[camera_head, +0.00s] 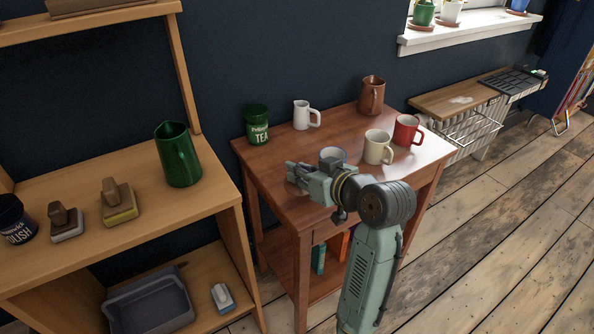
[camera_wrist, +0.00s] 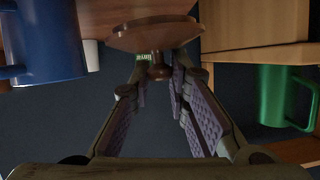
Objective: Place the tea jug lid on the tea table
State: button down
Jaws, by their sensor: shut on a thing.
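A brown round lid with a small knob (camera_wrist: 155,38) is in the wrist view. My gripper (camera_wrist: 162,82) is shut on the lid by its knob. A green container marked TEA (camera_head: 257,126) stands at the table's back left corner. Part of its lettering shows behind the knob in the wrist view.
A blue-rimmed mug (camera_head: 333,155) is close behind my wrist. A cream mug (camera_head: 378,147), red mug (camera_head: 407,131), white jug (camera_head: 304,115) and brown jug (camera_head: 371,95) fill the table's back and right. A green pitcher (camera_head: 177,154) stands on the left shelf.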

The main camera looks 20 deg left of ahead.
jog(key=shift+w+a, duration=0.65)
jog(key=shift+w, duration=0.2)
jog(key=shift+w+a+f+p, duration=0.1)
jog(key=shift+f+p, duration=0.1)
jog(key=shift+f, duration=0.75)
jog(key=shift+w+a+f+p, duration=0.1)
jog(key=shift+f+p, duration=0.05)
jog(key=shift+f, duration=0.8)
jog(key=c, duration=1.5)
grip_release()
jog(key=shift+c, duration=0.2)
jog(key=shift+r, duration=0.1)
jog(key=shift+s+d, duration=0.15)
jog(key=shift+d, duration=0.2)
jog(key=v, duration=1.1)
jog(key=shift+b, duration=0.4)
